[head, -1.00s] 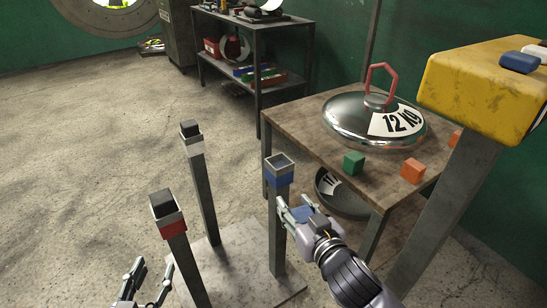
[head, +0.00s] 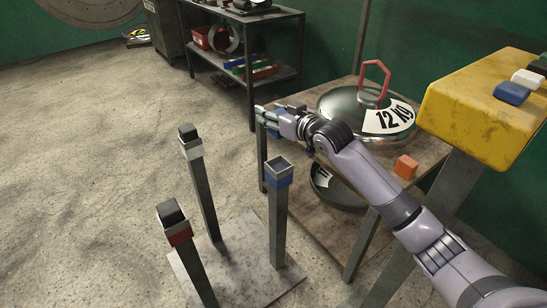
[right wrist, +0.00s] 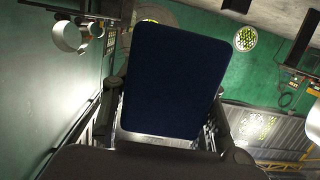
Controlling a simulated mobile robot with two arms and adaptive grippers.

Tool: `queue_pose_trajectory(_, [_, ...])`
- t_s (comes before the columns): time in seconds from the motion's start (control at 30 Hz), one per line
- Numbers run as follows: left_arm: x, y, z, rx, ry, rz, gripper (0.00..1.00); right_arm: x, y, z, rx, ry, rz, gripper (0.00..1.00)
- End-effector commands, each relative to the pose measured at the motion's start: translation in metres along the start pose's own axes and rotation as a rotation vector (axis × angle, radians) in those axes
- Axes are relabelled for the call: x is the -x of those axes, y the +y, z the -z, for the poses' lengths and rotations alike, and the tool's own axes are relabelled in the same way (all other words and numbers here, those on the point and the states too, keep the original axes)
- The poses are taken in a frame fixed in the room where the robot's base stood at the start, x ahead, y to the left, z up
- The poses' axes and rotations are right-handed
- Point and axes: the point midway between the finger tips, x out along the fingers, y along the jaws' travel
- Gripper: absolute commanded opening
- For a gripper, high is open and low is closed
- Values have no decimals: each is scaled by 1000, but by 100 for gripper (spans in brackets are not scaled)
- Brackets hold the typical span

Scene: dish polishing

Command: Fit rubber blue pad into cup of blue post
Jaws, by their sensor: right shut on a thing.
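The blue post (head: 278,225) stands upright on the base plate, with a blue-banded square cup (head: 279,172) on top. The cup looks open and hollow. My right gripper (head: 268,117) is shut on a blue pad (head: 274,132), held above and slightly behind the cup in the picture, apart from it. In the right wrist view the pad (right wrist: 172,80) shows large as a dark blue rounded rectangle, slightly tilted. In the head view the fingers hide most of the pad. My left gripper is out of view.
The white-banded post (head: 202,195) and red-banded post (head: 195,265) stand left of the blue post. A table behind carries a 12 kg weight (head: 345,103) and an orange cube (head: 405,167). A yellow block (head: 470,115) at right bears another blue pad (head: 512,92).

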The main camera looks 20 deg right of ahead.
Motion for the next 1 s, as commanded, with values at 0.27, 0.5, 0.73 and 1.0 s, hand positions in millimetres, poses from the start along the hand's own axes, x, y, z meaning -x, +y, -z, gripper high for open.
queue_pose_trajectory(0.27, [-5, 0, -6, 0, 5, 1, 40, -15, -1, -72, -2, 1, 1, 7])
queue_pose_trajectory(0.5, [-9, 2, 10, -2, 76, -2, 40, -19, 0, -94, 0, 3, 1, 7])
queue_pose_trajectory(0.73, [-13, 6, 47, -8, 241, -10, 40, -25, -1, -122, 0, 2, 1, 7])
queue_pose_trajectory(1.0, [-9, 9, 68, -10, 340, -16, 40, -27, -1, -133, 0, 4, 1, 7])
